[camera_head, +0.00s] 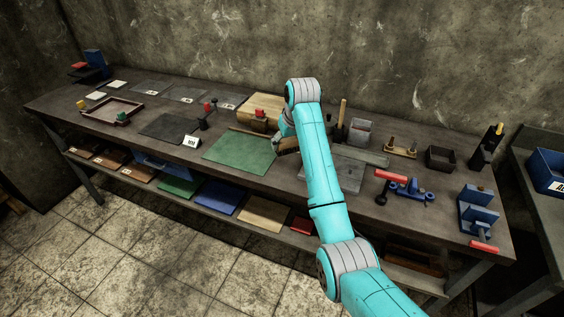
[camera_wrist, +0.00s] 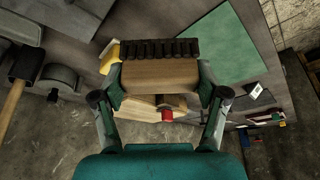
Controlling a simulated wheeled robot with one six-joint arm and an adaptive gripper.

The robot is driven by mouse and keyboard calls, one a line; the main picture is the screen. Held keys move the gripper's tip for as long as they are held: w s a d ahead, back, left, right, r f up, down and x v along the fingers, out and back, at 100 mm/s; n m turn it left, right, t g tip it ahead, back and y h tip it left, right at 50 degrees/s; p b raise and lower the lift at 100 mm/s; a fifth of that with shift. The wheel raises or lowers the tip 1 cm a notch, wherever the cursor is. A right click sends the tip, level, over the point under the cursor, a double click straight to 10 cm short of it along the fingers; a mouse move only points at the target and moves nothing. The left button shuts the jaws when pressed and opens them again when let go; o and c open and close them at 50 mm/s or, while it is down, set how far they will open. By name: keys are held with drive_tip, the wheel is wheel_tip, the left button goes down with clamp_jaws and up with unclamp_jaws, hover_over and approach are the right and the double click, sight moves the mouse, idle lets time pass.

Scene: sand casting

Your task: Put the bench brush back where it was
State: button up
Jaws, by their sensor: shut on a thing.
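The bench brush (camera_wrist: 160,76) is a pale wooden block with a row of dark bristles. It sits between the two fingers of my gripper (camera_wrist: 163,92) in the wrist view, and the gripper is shut on it. In the head view my gripper (camera_head: 285,142) is over the middle of the workbench (camera_head: 300,185), partly hidden by my arm. It is just right of the green mat (camera_head: 240,152). I cannot tell how high the brush is above the bench.
A wooden block with a red knob (camera_head: 259,113) stands behind my gripper. A grey bin (camera_head: 360,131), a wooden-handled tool (camera_head: 342,113) and a grey plate (camera_head: 345,167) are to the right. Blue clamps (camera_head: 408,190) lie farther right.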

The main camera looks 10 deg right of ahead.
wheel_tip(320, 180, down, 7)
drive_tip(key=shift+f, duration=0.15)
idle(0.4)
drive_tip(key=o, duration=1.1)
drive_tip(key=shift+f, duration=0.1)
drive_tip(key=v, duration=1.2)
drive_tip(key=shift+s+d, duration=0.1)
